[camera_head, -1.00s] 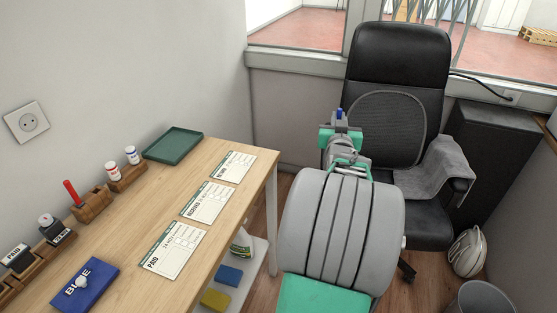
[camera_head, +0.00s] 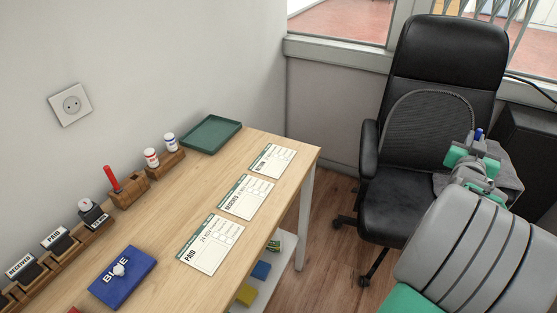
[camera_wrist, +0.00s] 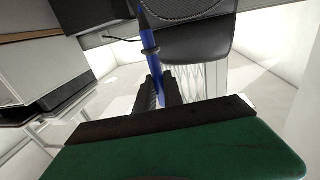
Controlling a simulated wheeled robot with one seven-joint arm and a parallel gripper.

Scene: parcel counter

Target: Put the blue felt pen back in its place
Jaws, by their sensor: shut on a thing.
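The blue felt pen (camera_head: 478,134) is held upright in my gripper (camera_head: 475,152), away from the desk, in front of the black chair's right side. In the wrist view the blue pen (camera_wrist: 149,38) stands between the dark fingers (camera_wrist: 158,90), which are shut on it. A wooden pen block (camera_head: 132,193) sits along the wall side of the desk. A red felt pen (camera_head: 112,179) stands in this block. Whether the block has a free hole beside the red pen is too small to tell.
The desk (camera_head: 165,280) also bears a green tray (camera_head: 212,134), two small bottles in a wooden stand (camera_head: 166,163), stamps in wooden racks (camera_head: 72,252), a blue ink pad (camera_head: 122,278) and several printed cards (camera_head: 210,244). A black chair (camera_head: 430,190) stands right of the desk.

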